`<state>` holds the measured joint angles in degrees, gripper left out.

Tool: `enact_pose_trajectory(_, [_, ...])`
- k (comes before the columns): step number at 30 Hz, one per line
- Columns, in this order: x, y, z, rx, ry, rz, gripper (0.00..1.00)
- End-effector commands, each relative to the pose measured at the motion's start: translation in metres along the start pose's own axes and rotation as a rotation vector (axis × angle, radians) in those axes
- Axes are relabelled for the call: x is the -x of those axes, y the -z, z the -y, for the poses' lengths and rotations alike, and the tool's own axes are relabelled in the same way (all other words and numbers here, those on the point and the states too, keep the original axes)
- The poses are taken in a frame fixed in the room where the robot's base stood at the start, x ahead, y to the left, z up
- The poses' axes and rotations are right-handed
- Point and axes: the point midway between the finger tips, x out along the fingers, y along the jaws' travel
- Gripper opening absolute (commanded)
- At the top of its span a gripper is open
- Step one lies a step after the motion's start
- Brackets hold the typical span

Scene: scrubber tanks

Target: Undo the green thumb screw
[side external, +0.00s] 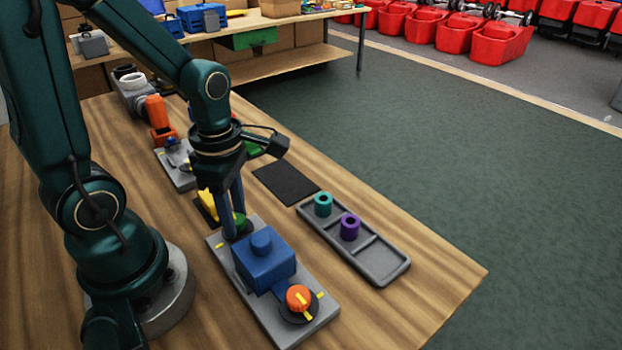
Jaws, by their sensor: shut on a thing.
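The green thumb screw (240,219) is at the far end of a grey base plate (243,292), behind a blue block with a round knob on top (264,262). My gripper (236,226) points straight down over that end. Its blue-grey fingers are shut on the green thumb screw, and only part of the screw shows between and beside them. I cannot tell how far it is turned. An orange knob with a yellow mark (298,298) sits on a dark disc at the plate's near end.
The table's right front is clear.

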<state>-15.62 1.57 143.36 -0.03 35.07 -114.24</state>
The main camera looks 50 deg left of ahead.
Motion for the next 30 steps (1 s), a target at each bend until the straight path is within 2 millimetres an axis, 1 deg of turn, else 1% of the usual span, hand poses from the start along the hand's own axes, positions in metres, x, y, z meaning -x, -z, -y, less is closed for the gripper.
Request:
enact_pose_trajectory(9, [-0.0006, 0.0004, 0.0007, 0.094, 0.003, -0.002, 0.00])
enact_pose_trajectory(23, [-0.0006, 0.0005, 0.0007, 0.104, 0.002, -0.002, 0.00])
enact_pose_trajectory(24, [-0.0006, 0.0005, 0.0007, 0.104, 0.002, -0.002, 0.46])
enact_pose_trajectory(26, [-0.0006, 0.0005, 0.0007, 0.104, 0.002, -0.002, 0.69])
enact_pose_trajectory(30, [-0.0004, 0.0004, 0.0004, 0.104, 0.001, -0.001, 0.69])
